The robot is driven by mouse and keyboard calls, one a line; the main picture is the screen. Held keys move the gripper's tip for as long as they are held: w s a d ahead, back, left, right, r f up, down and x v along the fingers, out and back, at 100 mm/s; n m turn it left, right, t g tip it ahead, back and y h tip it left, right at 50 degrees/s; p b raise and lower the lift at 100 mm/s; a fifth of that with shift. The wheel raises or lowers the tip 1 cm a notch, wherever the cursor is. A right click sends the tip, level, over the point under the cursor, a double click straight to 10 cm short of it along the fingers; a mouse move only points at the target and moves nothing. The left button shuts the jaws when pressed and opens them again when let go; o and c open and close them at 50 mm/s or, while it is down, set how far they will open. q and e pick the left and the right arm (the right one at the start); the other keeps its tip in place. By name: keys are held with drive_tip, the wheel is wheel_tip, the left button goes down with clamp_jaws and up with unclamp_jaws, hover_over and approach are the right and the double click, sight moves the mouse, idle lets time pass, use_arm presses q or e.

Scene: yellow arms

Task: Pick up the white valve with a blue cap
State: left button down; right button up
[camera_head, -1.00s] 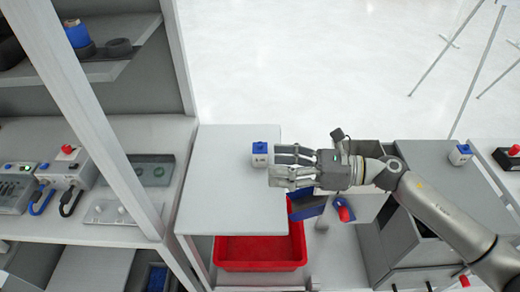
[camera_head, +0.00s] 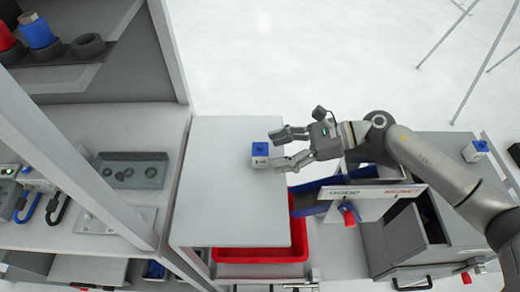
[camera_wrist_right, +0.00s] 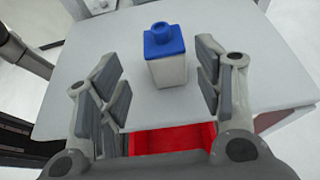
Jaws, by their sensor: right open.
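The white valve with a blue cap (camera_head: 260,155) stands upright on the white table top (camera_head: 225,215) in the head view. My right gripper (camera_head: 279,149) comes in from the right, open, with its fingertips just right of the valve. In the right wrist view the valve (camera_wrist_right: 167,62) stands ahead, with the open fingers (camera_wrist_right: 160,88) to its left and right. The fingers look apart from it. My left gripper is not in view.
A red bin (camera_head: 262,254) sits below the table's front edge. A shelf unit with parts (camera_head: 135,170) stands at the left. Grey boxes (camera_head: 420,240) and another blue-capped white piece (camera_head: 475,151) are at the right. The table top around the valve is clear.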

sight(260, 155)
drive_tip(key=shift+w+a+f, duration=0.1)
drive_tip(key=shift+a, duration=0.2)
drive_tip(key=shift+w+a+f+p, duration=0.1)
drive_tip(key=shift+a+p, duration=0.15)
drive_tip(key=shift+p, duration=0.1)
drive_tip(key=p+x, duration=0.2)
drive_tip(key=x, duration=0.2)
drive_tip(key=shift+w+f, duration=0.15)
drive_tip(key=shift+a+f, duration=0.15)
drive_tip(key=shift+c, duration=0.5)
drive_tip(key=c, duration=1)
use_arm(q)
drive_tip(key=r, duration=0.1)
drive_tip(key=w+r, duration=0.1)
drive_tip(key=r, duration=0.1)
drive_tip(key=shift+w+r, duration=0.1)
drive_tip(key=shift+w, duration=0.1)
use_arm(e)
drive_tip(key=shift+c, duration=0.2)
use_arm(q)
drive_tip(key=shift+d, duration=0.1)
